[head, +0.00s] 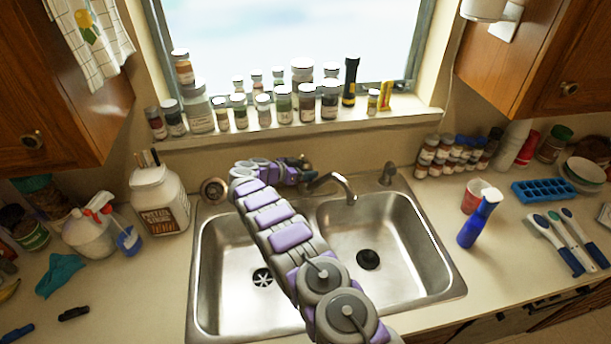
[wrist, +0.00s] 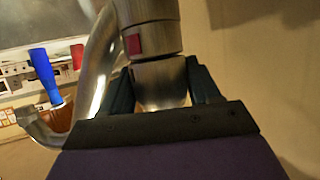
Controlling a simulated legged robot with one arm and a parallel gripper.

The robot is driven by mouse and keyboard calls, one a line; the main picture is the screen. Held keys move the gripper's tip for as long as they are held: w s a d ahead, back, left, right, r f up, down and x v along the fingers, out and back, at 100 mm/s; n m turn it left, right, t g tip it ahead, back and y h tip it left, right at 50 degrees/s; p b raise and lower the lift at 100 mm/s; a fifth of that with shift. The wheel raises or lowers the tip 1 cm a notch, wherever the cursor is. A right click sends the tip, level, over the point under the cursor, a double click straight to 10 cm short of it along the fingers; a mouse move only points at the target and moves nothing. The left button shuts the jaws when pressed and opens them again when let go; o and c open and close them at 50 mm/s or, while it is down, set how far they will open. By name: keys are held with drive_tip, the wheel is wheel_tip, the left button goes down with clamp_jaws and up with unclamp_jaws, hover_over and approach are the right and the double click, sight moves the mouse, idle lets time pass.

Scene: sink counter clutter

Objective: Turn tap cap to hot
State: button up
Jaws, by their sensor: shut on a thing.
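The tap's curved metal spout (head: 335,184) rises behind the middle of the double sink in the head view. The spout also shows at the left of the wrist view (wrist: 97,70). The tap cap (wrist: 150,38) is a metal cylinder with a red square mark (wrist: 132,44) facing the wrist camera. My gripper (wrist: 162,88) has its two dark fingers on either side of the metal part just below the marked section, shut on it. In the head view my gripper (head: 300,168) is at the tap base, and the cap is mostly hidden there.
The double sink (head: 222,252) lies under my arm, its basins empty. Several jars (head: 283,104) line the window sill behind the tap. A blue spray bottle (head: 480,219) and a red cup (head: 472,200) stand right of the sink. A white tub (head: 160,200) stands left.

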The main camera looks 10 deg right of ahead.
drive_tip(key=b, duration=0.2)
drive_tip(key=shift+w+a+g+b, duration=0.1)
drive_tip(key=shift+g+b, duration=0.2)
drive_tip(key=shift+b, duration=0.05)
drive_tip(key=shift+r+m+b, duration=0.3)
drive_tip(key=shift+m+b, duration=0.1)
drive_tip(key=shift+b, duration=0.15)
drive_tip(key=o, duration=0.7)
drive_tip(key=shift+w+f, duration=0.1)
drive_tip(key=shift+w, duration=0.05)
drive_tip(key=shift+f, duration=0.15)
drive_tip(key=shift+a, duration=0.1)
